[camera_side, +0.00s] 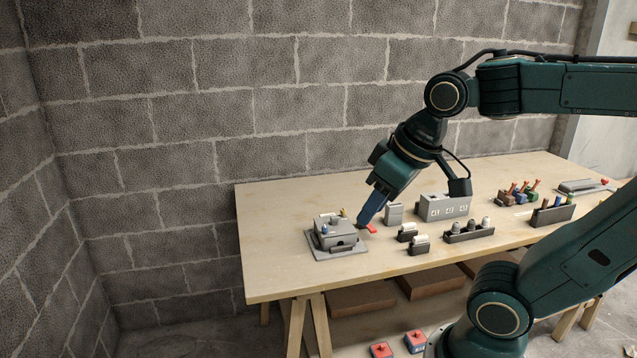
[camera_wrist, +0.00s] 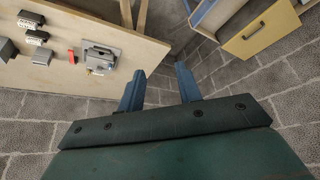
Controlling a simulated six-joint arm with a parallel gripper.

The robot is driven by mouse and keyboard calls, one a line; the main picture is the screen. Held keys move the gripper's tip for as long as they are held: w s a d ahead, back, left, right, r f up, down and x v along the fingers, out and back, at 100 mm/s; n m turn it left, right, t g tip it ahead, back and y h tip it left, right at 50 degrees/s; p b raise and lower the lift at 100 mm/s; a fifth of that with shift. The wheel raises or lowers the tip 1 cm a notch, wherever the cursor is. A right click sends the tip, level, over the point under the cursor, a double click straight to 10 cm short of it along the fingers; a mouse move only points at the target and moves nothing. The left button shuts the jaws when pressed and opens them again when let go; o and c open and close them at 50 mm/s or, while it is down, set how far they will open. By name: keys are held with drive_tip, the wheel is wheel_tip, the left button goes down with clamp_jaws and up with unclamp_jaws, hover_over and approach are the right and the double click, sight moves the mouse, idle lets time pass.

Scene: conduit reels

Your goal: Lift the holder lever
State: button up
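A grey holder unit (camera_side: 335,236) sits on a flat grey plate near the table's left end. It carries a blue knob (camera_side: 324,229) and a small yellow part (camera_side: 343,212). A red-ended piece (camera_side: 371,229) shows at its right, possibly the lever; I cannot tell whether it is joined to the unit. The wrist view shows the unit (camera_wrist: 101,58) and the red piece (camera_wrist: 72,56) at upper left. My gripper (camera_side: 363,223) points down-left, its blue fingers to the right of the unit. In the wrist view my gripper (camera_wrist: 159,78) has its fingers wide apart with nothing between them.
A grey block (camera_side: 393,214), small black-and-white blocks (camera_side: 418,245), a grey socket box (camera_side: 444,207) and a rack of grey pegs (camera_side: 469,231) stand to the right. Coloured levers (camera_side: 518,193) stand farther right. The tabletop's left end (camera_side: 265,235) is clear. A block wall rises behind.

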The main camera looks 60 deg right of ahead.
drive_tip(key=w+d+m+g, duration=0.2)
drive_tip(key=w+d, duration=0.6)
drive_tip(key=w, duration=0.1)
drive_tip(key=m+g, duration=0.3)
drive_tip(key=m, duration=0.3)
hover_over(373, 229)
drive_tip(key=f, duration=2.1)
drive_tip(key=shift+a, duration=0.2)
drive_tip(key=shift+s+d+f, duration=0.1)
drive_tip(key=shift+d+f, duration=0.05)
drive_tip(key=shift+f, duration=0.1)
drive_tip(key=shift+f, duration=0.1)
drive_tip(key=shift+f, duration=3.85)
